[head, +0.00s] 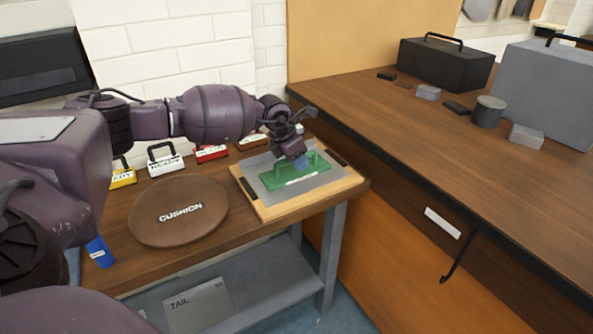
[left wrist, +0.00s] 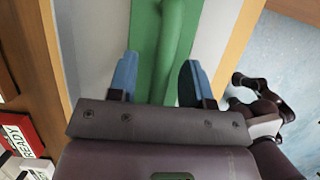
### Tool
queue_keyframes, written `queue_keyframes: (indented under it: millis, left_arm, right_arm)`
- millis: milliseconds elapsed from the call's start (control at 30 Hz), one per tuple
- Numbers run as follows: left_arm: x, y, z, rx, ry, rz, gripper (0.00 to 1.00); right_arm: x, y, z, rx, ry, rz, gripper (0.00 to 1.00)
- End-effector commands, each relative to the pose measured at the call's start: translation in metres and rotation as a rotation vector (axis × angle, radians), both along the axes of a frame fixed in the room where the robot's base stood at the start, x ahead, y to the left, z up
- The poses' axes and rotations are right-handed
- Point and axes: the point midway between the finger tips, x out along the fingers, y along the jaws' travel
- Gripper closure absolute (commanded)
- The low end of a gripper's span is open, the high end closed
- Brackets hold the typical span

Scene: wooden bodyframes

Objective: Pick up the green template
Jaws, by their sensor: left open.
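The green template (head: 290,178) is a flat green plate with a raised handle and a pale label. It lies on a grey sheet over a wooden board (head: 262,207) at the right end of the small table. My left gripper (head: 302,161) is over it, pointing down. In the left wrist view, the blue fingers of my left gripper (left wrist: 160,80) are apart, with the template's green handle (left wrist: 178,40) running between them. I cannot tell whether the fingers touch it. My right gripper is not in view.
A round brown cushion (head: 178,212) lies left of the board. Yellow, white (head: 165,160) and red (head: 211,153) labelled blocks stand along the back. A blue labelled piece (head: 100,252) is at the left edge. A longer bench (head: 440,125) with boxes stands at right.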

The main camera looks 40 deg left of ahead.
Motion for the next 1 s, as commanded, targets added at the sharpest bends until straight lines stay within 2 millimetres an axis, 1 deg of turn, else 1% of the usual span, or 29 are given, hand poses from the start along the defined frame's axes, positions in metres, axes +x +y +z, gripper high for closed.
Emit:
queue_keyframes:
  millis: [867,967,1000]
  left_arm:
    - [-0.0001,-0.0001,-0.0045,0.000,0.000,0.000,0.54]
    - [-0.0002,0.0000,-0.0045,0.000,0.000,0.000,0.68]
    - [-0.0002,0.0000,-0.0045,0.000,0.000,0.000,0.74]
  right_arm:
    - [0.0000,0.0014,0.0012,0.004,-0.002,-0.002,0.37]
    - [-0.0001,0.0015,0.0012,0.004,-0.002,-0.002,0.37]
    - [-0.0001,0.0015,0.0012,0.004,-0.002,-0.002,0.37]
